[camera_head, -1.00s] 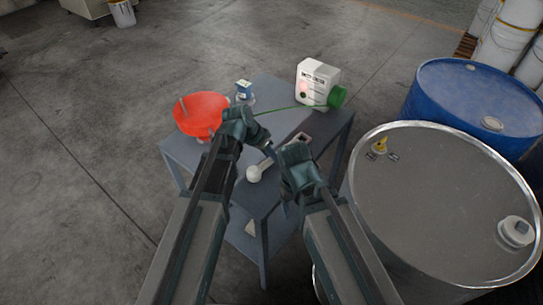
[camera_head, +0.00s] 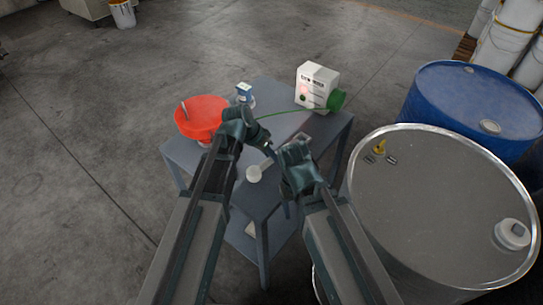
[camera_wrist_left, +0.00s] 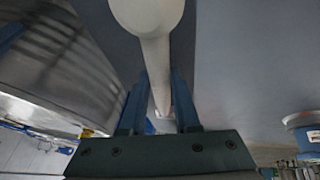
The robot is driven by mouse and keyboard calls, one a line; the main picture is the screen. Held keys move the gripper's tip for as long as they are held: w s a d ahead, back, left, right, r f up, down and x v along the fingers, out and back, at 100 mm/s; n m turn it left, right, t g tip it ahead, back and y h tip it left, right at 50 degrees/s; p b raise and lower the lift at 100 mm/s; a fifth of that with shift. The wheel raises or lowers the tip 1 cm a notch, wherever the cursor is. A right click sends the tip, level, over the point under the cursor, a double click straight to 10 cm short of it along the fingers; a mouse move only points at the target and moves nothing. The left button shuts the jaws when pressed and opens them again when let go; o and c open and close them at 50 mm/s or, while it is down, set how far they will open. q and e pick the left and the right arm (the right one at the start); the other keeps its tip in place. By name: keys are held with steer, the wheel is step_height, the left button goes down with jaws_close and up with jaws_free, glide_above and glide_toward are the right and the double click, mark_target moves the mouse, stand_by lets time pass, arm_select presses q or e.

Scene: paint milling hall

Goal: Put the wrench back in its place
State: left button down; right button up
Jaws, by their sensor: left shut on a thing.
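A pale tool with a round head (camera_head: 254,174) and a straight shaft shows in front of the blue-grey table; I cannot make out a wrench's shape. In the left wrist view its head (camera_wrist_left: 146,12) is at the top and its shaft runs down between the fingers. My left gripper (camera_head: 268,149) is shut on that shaft; the fingers also show in the wrist view (camera_wrist_left: 158,108). The grip point is partly hidden in the head view. My right gripper (camera_head: 294,158) is close to the right of it, its fingertips hidden by its own body.
The table (camera_head: 283,122) carries a red funnel-like bowl (camera_head: 201,119), a small blue jar (camera_head: 245,93) and a white box with a green end (camera_head: 316,82). A thin green line crosses the tabletop. A grey drum (camera_head: 445,215) and blue drum (camera_head: 468,95) crowd the right. Floor left is clear.

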arm_select(q)
steer(key=shift+f, duration=0.25)
steer(key=shift+f+b, duration=0.4)
steer(key=shift+b, duration=0.25)
stand_by(1.3)
steer(key=shift+r+p, duration=0.65)
steer(key=shift+f, duration=0.2)
steer(key=shift+f+b, duration=0.45)
steer(key=shift+b, duration=0.2)
steer(key=shift+f, duration=0.25)
stand_by(0.5)
steer(key=c, duration=0.6)
jaws_free()
steer(key=shift+o, duration=0.2)
steer(key=shift+r, duration=0.1)
